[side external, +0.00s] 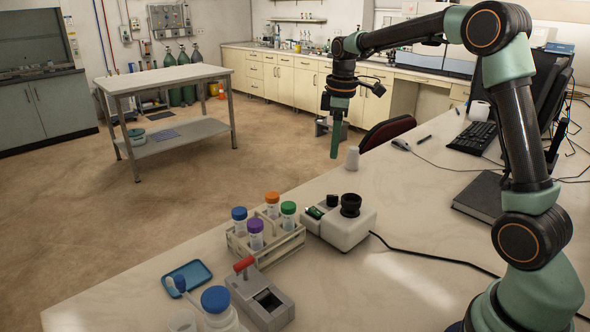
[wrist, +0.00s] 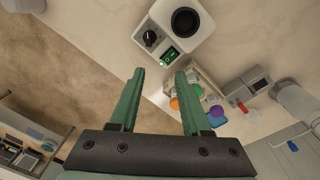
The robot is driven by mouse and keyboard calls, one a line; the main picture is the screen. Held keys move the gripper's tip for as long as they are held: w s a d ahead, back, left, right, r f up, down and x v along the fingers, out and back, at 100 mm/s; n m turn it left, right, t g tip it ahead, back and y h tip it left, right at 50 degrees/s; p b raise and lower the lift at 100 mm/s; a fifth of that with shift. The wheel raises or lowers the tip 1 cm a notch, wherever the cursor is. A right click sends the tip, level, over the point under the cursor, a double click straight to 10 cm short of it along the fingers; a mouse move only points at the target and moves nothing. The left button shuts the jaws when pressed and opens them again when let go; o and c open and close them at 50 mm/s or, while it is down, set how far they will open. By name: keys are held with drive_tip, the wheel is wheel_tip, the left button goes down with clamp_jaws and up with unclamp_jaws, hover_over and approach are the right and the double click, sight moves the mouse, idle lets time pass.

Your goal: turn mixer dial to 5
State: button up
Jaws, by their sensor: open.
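The mixer (side external: 342,228) is a small white unit on the bench, with a round black cup (side external: 350,205) on top, a black dial (side external: 332,200) and a green-lit display (side external: 315,212). In the wrist view, the mixer (wrist: 176,8) is at the top, with its dial (wrist: 150,38) left of the cup (wrist: 185,21) and the display (wrist: 170,56) below. The dial's setting is too small to read. My gripper (side external: 334,156) points down above and behind the mixer, apart from it. In the wrist view its green fingers (wrist: 160,74) are spread and empty.
A rack (side external: 267,243) of several capped tubes stands left of the mixer. A grey device with a red handle (side external: 260,300), a blue tray (side external: 188,277) and a blue-capped bottle (side external: 217,312) are nearer the front. A black cable (side external: 430,255) runs right.

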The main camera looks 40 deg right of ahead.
sight(333, 195)
drive_tip(key=shift+n+g, duration=0.5)
drive_tip(key=shift+n, duration=0.3)
drive_tip(key=d+f, duration=0.1)
drive_tip(key=f, duration=0.4)
drive_tip(key=w+d+f, duration=0.1)
drive_tip(key=f, duration=0.4)
drive_tip(key=w+d+f, duration=0.1)
drive_tip(key=f, duration=0.5)
drive_tip(key=shift+w+d, duration=0.1)
drive_tip(key=shift+d, duration=0.05)
clamp_jaws()
